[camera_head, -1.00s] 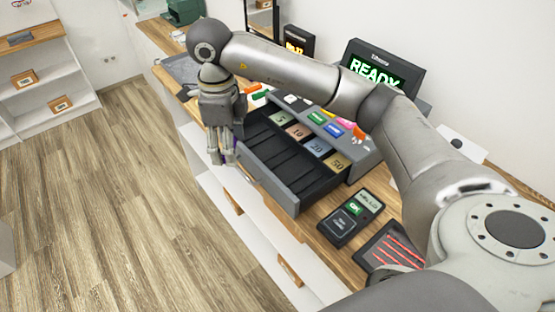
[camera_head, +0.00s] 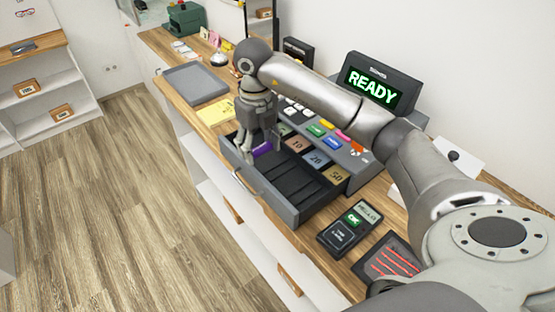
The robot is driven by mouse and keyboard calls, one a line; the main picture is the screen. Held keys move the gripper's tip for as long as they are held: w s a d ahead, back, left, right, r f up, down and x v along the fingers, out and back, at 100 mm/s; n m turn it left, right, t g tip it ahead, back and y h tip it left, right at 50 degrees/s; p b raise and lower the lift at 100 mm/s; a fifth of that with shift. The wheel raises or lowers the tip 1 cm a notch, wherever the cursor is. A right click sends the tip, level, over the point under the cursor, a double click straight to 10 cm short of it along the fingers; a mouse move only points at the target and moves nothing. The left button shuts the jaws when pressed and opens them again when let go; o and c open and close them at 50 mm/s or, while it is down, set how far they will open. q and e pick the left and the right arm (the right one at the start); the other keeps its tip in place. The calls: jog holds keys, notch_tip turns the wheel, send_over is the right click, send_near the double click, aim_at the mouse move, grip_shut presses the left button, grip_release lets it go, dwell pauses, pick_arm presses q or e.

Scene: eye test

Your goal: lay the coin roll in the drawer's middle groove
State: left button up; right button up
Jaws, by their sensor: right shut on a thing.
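The cash drawer (camera_head: 290,212) stands open at the front of the counter. It has several dark grooves side by side and bill compartments marked 10, 20 and 50 behind them. My right gripper (camera_head: 258,150) points down over the drawer's left end. It is shut on the purple coin roll (camera_head: 263,149), which shows between its fingers. The roll is left of the middle grooves, and I cannot tell whether it touches the drawer. The leftmost grooves are partly hidden by the gripper. My left gripper is not in view.
The register display (camera_head: 372,84) reads READY behind the drawer. A card terminal (camera_head: 349,228) lies right of it. A grey tray (camera_head: 194,84) and a yellow note (camera_head: 216,111) lie left. My right arm crosses above the register keys.

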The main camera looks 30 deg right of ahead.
jog(key=p, duration=0.1)
send_over(277, 171)
jog(key=f, duration=0.5)
jog(key=shift+a, duration=0.3)
jog(key=f+p, duration=0.2)
jog(key=f, duration=0.1)
jog(key=shift+s+d, duration=0.1)
jog(key=shift+d, duration=0.2)
jog(key=shift+f, duration=0.45)
jog(key=shift+f, duration=0.15)
jog(key=o, duration=0.8)
